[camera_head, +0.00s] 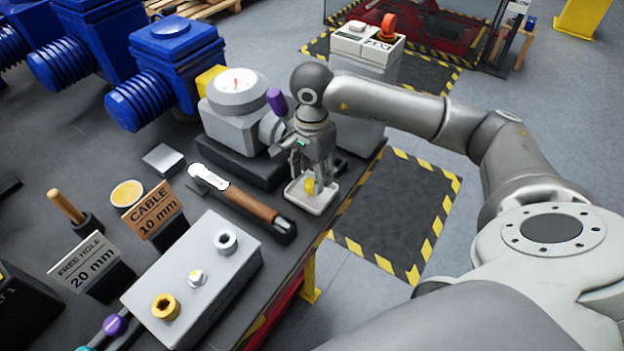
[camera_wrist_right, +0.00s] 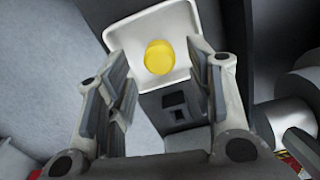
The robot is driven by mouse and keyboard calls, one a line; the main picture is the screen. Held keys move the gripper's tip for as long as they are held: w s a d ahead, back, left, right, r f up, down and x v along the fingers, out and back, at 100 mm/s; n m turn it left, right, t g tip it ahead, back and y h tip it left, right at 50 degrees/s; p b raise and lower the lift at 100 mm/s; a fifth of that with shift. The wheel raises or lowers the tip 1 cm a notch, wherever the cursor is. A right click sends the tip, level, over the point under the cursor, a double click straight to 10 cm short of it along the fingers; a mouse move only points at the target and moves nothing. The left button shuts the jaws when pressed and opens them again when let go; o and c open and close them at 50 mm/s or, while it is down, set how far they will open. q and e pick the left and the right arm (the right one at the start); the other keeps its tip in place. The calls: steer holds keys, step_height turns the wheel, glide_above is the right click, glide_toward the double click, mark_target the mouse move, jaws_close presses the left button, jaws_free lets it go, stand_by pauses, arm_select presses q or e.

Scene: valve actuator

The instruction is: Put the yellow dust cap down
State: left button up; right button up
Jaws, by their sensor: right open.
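The yellow dust cap (camera_head: 310,185) lies in a small white tray (camera_head: 296,200) at the edge of the bench. In the right wrist view the cap (camera_wrist_right: 159,57) rests in the white tray (camera_wrist_right: 116,34), between and beyond the fingertips. My right gripper (camera_head: 314,178) points down over the tray. In the right wrist view the fingers of the gripper (camera_wrist_right: 165,85) are apart, with nothing held between them. In the head view the fingers partly hide the cap. My left gripper does not show.
A grey actuator with a dial (camera_head: 236,92) stands left of my gripper. A grey box with fittings (camera_head: 196,278) stands nearer. The bench edge drops off right of the tray.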

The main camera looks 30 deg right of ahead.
mark_target(311, 182)
step_height(311, 182, up, 10)
steer(key=b, duration=0.1)
steer(key=shift+f, duration=0.25)
steer(key=shift+a, duration=0.15)
